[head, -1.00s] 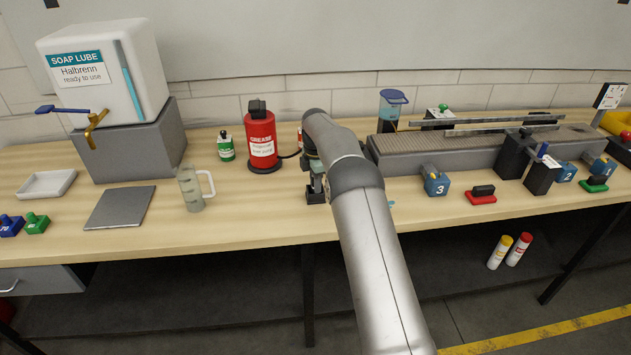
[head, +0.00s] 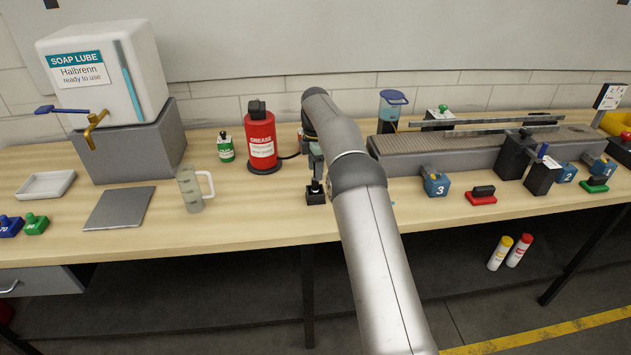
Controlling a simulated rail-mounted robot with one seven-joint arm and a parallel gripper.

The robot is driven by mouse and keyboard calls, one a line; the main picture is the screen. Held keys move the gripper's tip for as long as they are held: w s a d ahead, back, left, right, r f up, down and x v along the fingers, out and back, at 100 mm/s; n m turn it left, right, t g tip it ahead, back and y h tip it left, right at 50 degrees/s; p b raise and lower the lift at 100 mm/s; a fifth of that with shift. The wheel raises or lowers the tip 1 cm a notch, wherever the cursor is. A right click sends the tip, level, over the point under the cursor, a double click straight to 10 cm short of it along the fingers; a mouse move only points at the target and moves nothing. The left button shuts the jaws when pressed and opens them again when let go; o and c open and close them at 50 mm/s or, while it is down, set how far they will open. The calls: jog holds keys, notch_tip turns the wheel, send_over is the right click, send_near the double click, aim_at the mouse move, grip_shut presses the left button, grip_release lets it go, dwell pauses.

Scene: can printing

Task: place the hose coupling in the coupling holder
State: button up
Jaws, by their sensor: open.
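A small black block, which looks like the coupling holder (head: 316,198), stands near the bench's front edge, just left of my arm. A small dark and light piece, probably the hose coupling (head: 316,186), sits upright at the top of this block; it is too small to tell how deep it sits. My gripper (head: 317,176) points down just above it, open, with a thin gap between them as far as I can see. My arm hides part of the area behind.
A red grease container (head: 261,143) with a black hose stands behind left; the hose runs behind my arm. A clear jug (head: 192,190) stands left. A grey conveyor (head: 430,153) and a blue block marked 3 (head: 436,185) are right. Bench front between jug and block is clear.

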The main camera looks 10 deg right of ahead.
notch_tip(320, 180, up, 7)
jog(key=shift+p, duration=0.4)
jog(key=s+r+m, duration=0.5)
jog(key=s, duration=0.6)
jog(key=s+r+m, duration=0.5)
jog(key=s+m, duration=0.1)
jog(key=s, duration=0.4)
jog(key=s+f+m, duration=0.3)
jog(key=s, duration=0.6)
jog(key=s+f+m, duration=0.3)
jog(key=s, duration=0.6)
jog(key=s+f+m+t, duration=0.1)
jog(key=s+f+m, duration=0.2)
jog(key=s, duration=0.7)
jog(key=shift+f, duration=0.3)
jog(key=shift+s, duration=0.1)
